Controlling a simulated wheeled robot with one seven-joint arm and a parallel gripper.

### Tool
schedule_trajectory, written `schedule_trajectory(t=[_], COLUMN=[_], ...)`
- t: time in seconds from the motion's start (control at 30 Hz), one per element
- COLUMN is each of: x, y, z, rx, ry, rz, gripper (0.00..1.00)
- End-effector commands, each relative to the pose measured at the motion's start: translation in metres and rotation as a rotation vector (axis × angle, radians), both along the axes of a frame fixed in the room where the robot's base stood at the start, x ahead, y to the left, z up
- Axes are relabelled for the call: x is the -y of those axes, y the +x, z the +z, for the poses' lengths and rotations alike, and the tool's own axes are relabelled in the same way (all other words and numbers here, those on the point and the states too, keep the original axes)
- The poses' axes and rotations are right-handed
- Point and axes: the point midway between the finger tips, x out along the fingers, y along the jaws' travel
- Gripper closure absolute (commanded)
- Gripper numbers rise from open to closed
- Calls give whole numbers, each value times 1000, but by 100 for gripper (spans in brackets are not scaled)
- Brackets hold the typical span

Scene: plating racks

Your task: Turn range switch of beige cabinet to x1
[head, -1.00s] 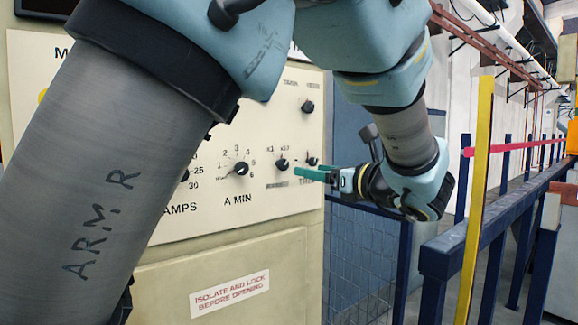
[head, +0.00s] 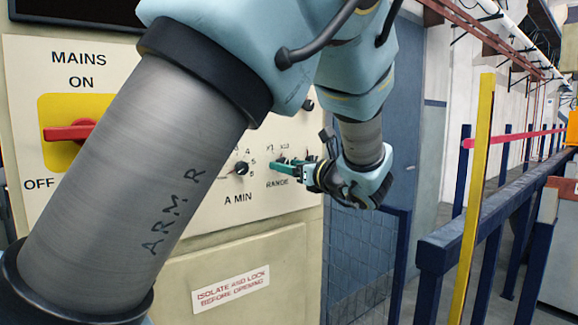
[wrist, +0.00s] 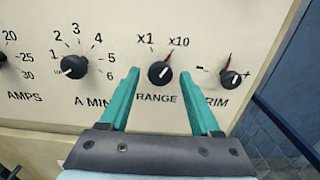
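The beige cabinet (head: 290,262) stands ahead, its control panel facing me. In the wrist view the range switch (wrist: 160,73) is a round black knob between the marks x1 on its left and x10 on its right. Its red pointer leans up and right, towards x10. My gripper (wrist: 160,72) is open, with one green finger on each side of the knob and visible gaps between. I cannot tell how far the fingertips are from the panel. In the head view my gripper (head: 281,167) is at the panel and largely hides the knob.
The A MIN knob (wrist: 73,66) is left of the range switch and the trim knob (wrist: 231,78) is close on its right. A red mains handle (head: 80,131) is on the panel's left. A blue rail (head: 480,220) and yellow post (head: 474,200) stand right.

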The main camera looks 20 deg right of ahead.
Motion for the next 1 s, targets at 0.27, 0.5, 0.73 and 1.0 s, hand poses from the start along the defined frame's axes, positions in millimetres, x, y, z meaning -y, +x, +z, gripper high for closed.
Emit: schedule_trajectory(t=[0.27, 0.5, 0.73, 1.0], x=[0, 0, 0, 0], y=[0, 0, 0, 0], z=[0, 0, 0, -2], rx=[0, 0, 0, 9], ry=[0, 0, -1, -47], rz=[0, 0, 0, 0], gripper=[69, 96, 100, 100])
